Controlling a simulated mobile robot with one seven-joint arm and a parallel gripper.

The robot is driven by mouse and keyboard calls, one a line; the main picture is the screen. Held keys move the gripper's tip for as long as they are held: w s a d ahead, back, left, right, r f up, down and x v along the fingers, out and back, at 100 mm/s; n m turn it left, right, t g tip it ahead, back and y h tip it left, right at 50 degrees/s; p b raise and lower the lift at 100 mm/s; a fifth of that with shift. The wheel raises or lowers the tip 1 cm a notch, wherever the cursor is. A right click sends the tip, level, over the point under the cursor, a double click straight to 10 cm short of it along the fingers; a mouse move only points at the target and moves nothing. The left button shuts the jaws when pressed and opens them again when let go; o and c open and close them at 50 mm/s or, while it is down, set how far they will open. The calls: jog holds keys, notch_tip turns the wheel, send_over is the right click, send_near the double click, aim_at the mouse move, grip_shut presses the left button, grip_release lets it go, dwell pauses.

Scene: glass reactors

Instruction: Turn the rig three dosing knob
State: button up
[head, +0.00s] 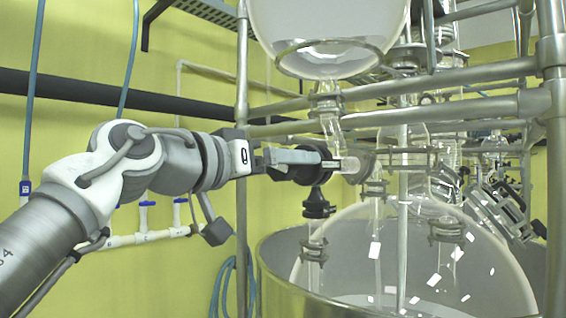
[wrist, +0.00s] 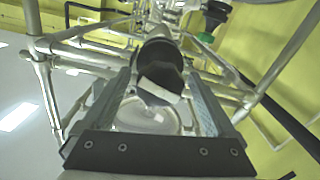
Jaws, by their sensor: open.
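The dosing knob, a dark round knob with a pale flat piece across its face, shows in the wrist view (wrist: 160,58) between my two fingers. In the head view the knob (head: 319,147) sits on the glass fitting below the upper round vessel, partly hidden by a finger. My gripper (head: 318,160) reaches in from the left, level with the knob. It is open, with one finger on each side of the knob in the wrist view (wrist: 158,76). Whether a finger touches it I cannot tell. No rig label is readable.
A large glass reactor vessel (head: 345,240) in a metal tub (head: 280,262) stands below. Steel frame bars (head: 455,110) run behind and above, and an upper glass vessel (head: 325,30) hangs close overhead. A black fitting (head: 318,207) hangs just under my gripper.

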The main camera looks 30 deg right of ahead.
jog(key=c, duration=1.4)
jog(key=shift+f+b, duration=0.1)
jog(key=shift+b, duration=0.2)
jog(key=m+b, duration=0.2)
jog(key=m, duration=0.1)
jog(key=m+b, duration=0.2)
jog(key=m, duration=0.3)
jog(key=shift+s+m+b, duration=0.1)
jog(key=shift+m+b, duration=0.2)
jog(key=shift+b, duration=0.1)
jog(key=m+b, duration=0.1)
jog(key=m, duration=0.3)
jog(key=shift+m, duration=2.2)
